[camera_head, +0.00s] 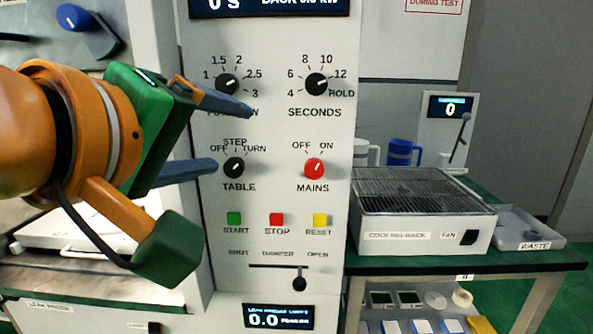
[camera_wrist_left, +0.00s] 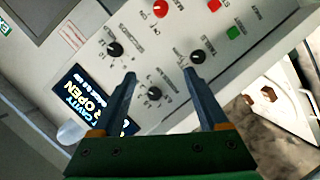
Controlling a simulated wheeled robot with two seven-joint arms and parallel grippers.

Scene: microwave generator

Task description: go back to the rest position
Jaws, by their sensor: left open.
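My left gripper (camera_head: 232,138) is open and empty in front of the white control panel (camera_head: 275,130). Its upper finger lies across the POWER label below the power knob (camera_head: 227,84). Its lower finger ends beside the TABLE knob (camera_head: 233,167). In the left wrist view the two fingers (camera_wrist_left: 160,76) are spread apart, with the power knob (camera_wrist_left: 154,94) showing between them and the TABLE knob (camera_wrist_left: 197,57) by the right fingertip. I cannot tell whether a finger touches the panel. My right gripper is in neither view.
The seconds knob (camera_head: 317,84) and red MAINS knob (camera_head: 314,168) are to the right. Below are START, STOP and RESET buttons and the damper slider (camera_head: 299,284). A cooling rack (camera_head: 418,215) and a waste tray (camera_head: 530,235) stand on the green table at right.

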